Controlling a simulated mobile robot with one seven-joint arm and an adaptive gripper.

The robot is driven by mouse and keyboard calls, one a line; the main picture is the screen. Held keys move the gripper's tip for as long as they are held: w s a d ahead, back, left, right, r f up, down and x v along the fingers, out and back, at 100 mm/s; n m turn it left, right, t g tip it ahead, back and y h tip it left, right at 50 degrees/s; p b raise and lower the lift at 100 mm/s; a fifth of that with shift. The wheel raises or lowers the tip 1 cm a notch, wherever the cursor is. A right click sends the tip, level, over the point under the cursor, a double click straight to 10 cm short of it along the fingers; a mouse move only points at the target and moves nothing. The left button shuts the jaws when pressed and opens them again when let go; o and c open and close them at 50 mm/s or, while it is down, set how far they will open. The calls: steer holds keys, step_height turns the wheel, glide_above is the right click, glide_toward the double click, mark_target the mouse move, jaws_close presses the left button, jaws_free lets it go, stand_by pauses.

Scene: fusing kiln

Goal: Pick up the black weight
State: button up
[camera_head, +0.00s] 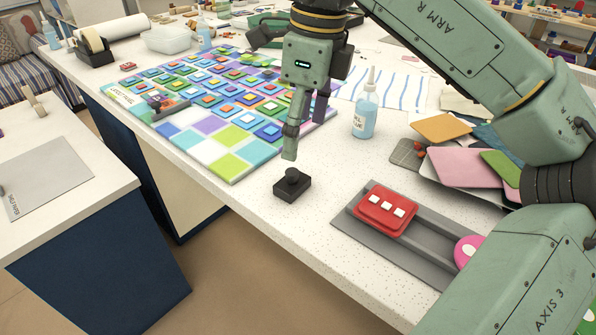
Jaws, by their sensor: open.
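The black weight (292,186) is a small dark block with a round knob on top. It stands upright on the white speckled counter, just in front of the colored glass panel. My gripper (298,140) points down above and slightly behind the weight in the picture. Its visible fingertip ends a little above the knob, with a gap that is hard to judge from this one view. The gripper is open, with nothing seen between its fingers. The farther finger is partly hidden.
A red block with white squares (386,210) sits on a grey railed tray (360,238) to the right. A glue bottle (365,114) stands behind. The tile panel (228,148) lies left of the gripper. Colored sheets (462,166) lie at right. Bare counter surrounds the weight.

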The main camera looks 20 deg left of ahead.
mark_target(292, 171)
steer(key=f, duration=0.3)
steer(key=shift+s+a+f, duration=0.2)
steer(key=shift+a+f, duration=0.05)
steer(key=shift+f, duration=0.05)
steer(key=shift+w+a+f+p, duration=0.1)
steer(key=shift+a+f+p, duration=0.15)
steer(key=shift+f, duration=0.65)
steer(key=shift+a+f+p, duration=0.1)
steer(key=shift+f+p, duration=0.25)
steer(key=shift+f, duration=0.6)
steer(key=shift+w+a+f+p, duration=0.1)
steer(key=shift+a+f+p, duration=0.15)
steer(key=shift+f, duration=0.65)
steer(key=c, duration=1.5)
